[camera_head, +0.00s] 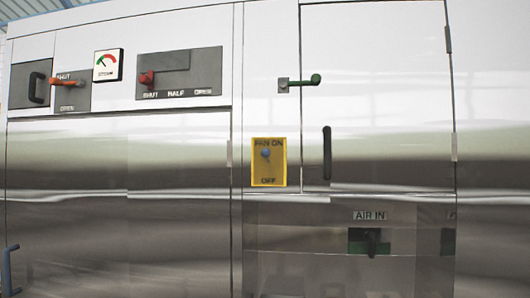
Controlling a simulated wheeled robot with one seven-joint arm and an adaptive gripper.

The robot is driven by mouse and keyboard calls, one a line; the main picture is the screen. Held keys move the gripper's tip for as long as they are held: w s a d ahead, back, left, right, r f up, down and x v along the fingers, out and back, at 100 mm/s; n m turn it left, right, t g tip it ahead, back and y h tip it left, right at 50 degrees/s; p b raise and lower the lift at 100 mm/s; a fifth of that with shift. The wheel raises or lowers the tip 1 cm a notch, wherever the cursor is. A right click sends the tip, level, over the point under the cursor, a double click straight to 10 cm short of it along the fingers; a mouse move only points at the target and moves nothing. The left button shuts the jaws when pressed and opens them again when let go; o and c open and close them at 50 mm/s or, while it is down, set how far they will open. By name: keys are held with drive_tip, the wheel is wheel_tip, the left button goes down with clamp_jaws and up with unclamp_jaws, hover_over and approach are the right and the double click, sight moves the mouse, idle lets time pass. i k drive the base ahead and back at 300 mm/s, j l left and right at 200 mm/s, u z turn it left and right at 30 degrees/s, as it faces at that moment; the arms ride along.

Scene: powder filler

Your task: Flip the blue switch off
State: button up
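The blue switch (266,154) is a small blue knob on a yellow plate (269,178) in the middle of the machine front. The plate reads "FAN ON" at the top and "OFF" at the bottom. The blue knob sits in the upper half of the plate, nearer the "FAN ON" label. My gripper is not in view.
The steel machine front (110,165) fills the view. A red slider (147,78), an orange lever (67,82) and a gauge (107,65) are upper left. A green latch (305,81) and black door handle (327,153) are right of the switch. An "AIR IN" valve (372,241) is lower right.

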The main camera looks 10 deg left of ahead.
sight(265, 152)
drive_tip(key=i+j+u, duration=0.7)
drive_tip(key=i+j, duration=0.15)
drive_tip(key=i+j+u, duration=0.15)
drive_tip(key=i+u, duration=0.2)
drive_tip(key=i, duration=0.3)
